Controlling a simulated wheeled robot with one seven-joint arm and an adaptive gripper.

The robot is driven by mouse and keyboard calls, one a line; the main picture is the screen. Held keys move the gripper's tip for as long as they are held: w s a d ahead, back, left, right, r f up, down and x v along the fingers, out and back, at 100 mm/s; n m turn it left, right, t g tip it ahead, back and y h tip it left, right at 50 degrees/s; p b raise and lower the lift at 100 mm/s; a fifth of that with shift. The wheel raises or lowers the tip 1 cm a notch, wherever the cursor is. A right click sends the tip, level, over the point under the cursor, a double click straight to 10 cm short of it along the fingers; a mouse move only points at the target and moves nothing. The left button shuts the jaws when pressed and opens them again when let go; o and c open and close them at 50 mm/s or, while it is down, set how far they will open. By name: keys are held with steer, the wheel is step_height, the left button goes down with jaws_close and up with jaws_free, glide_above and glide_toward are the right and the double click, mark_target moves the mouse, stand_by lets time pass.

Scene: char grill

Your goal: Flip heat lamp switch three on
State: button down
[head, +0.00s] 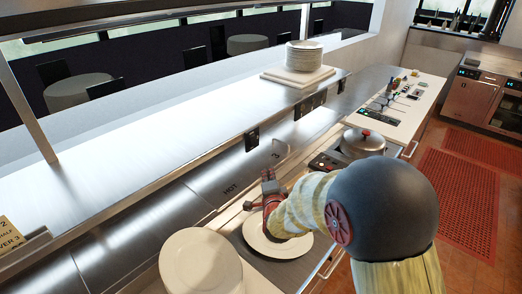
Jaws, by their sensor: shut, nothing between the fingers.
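Several small black switch boxes sit along the front edge of the steel shelf. One black box (252,139) is nearest, a cluster of boxes (309,104) is further along, and another box (341,86) is beyond it. A dark "3" marking (276,155) shows on the steel panel below the shelf. I cannot tell from the view which box is heat lamp switch three, or any switch position. My gripper (267,176) is shut and empty, apart from the boxes, below and right of the nearest one. My arm partly hides the gripper and the counter.
A round white plate (256,238) lies on the counter under my gripper, with stacked white plates (200,262) to its left. More plates (304,54) sit on the shelf (150,130), whose left part is mostly clear.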

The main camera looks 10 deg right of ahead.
steer(key=shift+w+d+r+m+t, duration=0.15)
steer(key=shift+r+m+t, duration=0.15)
steer(key=shift+r+m, duration=0.3)
steer(key=shift+s+d+r+m+t, duration=0.1)
steer(key=shift+r+m+t, duration=0.25)
steer(key=shift+r, duration=0.35)
steer(key=shift+w, duration=0.2)
steer(key=p, duration=0.1)
glide_toward(253, 141)
steer(key=w+d+f, duration=0.2)
steer(key=w+d, duration=0.1)
steer(key=d, duration=0.3)
steer(key=shift+w+a+f, duration=0.15)
steer(key=shift+w+a, duration=0.55)
steer(key=shift+w, duration=0.1)
steer(key=shift+w+a+f, duration=0.15)
steer(key=shift+w+a, duration=0.5)
steer(key=shift+w, duration=0.15)
